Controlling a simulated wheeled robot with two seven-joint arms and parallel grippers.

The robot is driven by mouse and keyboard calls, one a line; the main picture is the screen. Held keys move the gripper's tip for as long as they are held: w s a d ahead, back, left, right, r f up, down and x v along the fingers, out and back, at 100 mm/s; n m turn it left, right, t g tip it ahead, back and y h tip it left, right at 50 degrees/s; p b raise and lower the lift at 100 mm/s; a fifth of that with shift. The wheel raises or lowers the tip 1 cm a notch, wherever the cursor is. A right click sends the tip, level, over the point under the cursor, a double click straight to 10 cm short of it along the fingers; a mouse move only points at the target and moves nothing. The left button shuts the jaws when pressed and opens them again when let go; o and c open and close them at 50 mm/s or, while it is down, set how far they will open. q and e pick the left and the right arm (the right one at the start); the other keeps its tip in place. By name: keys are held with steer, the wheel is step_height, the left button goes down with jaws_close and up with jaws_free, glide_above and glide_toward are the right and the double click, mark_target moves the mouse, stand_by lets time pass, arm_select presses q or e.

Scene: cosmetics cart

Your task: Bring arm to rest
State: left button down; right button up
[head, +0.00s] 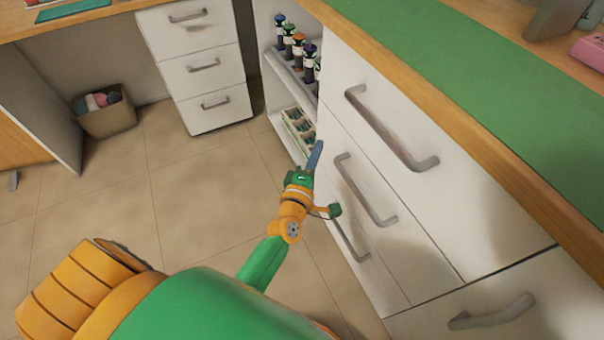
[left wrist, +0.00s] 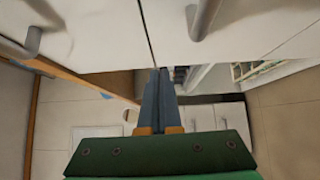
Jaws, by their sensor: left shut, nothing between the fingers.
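My left gripper (head: 315,157) is in the middle of the head view, at the end of my green and orange arm. It is beside the white drawer fronts, below the counter, with the tiled floor behind it. In the left wrist view its two grey-blue fingers (left wrist: 158,92) lie together, shut and empty. The fingers point toward the white cabinet fronts, and I cannot tell how wide the gap to them is. My right gripper does not show in either view.
The white drawer cabinet (head: 395,105) with grey handles stands close on the right, under a counter with a green mat (head: 480,85). An open shelf (head: 292,75) holds several bottles. A basket (head: 105,118) stands far left.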

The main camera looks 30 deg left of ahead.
arm_select(q)
steer(key=s+d, duration=0.1)
steer(key=s, duration=0.6)
steer(key=s+d+f+m+g+h, duration=0.2)
steer(key=s+f+m+g, duration=0.3)
steer(key=f, duration=0.6)
steer(key=s+d+f+m+g+h, duration=0.25)
steer(key=s+f+m, duration=0.35)
steer(key=f, duration=0.5)
steer(key=s+a+f+m+g+y, duration=0.1)
steer(key=s+a+f+m+g, duration=0.2)
steer(key=s, duration=0.5)
steer(key=s+a+f+m+g+y, duration=0.1)
steer(key=s+a+f+m+g, duration=0.15)
steer(key=s+f+m, duration=0.35)
steer(key=s+a+f+m+g, duration=0.2)
steer(key=s+f+g, duration=0.2)
steer(key=s, duration=0.5)
step_height(320, 180, up, 21)
steer(key=w+p, duration=0.1)
steer(key=p, duration=2)
steer(key=shift+d, duration=0.3)
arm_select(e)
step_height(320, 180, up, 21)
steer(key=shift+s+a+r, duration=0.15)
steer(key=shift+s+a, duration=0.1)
arm_select(q)
steer(key=shift+w+f, duration=0.1)
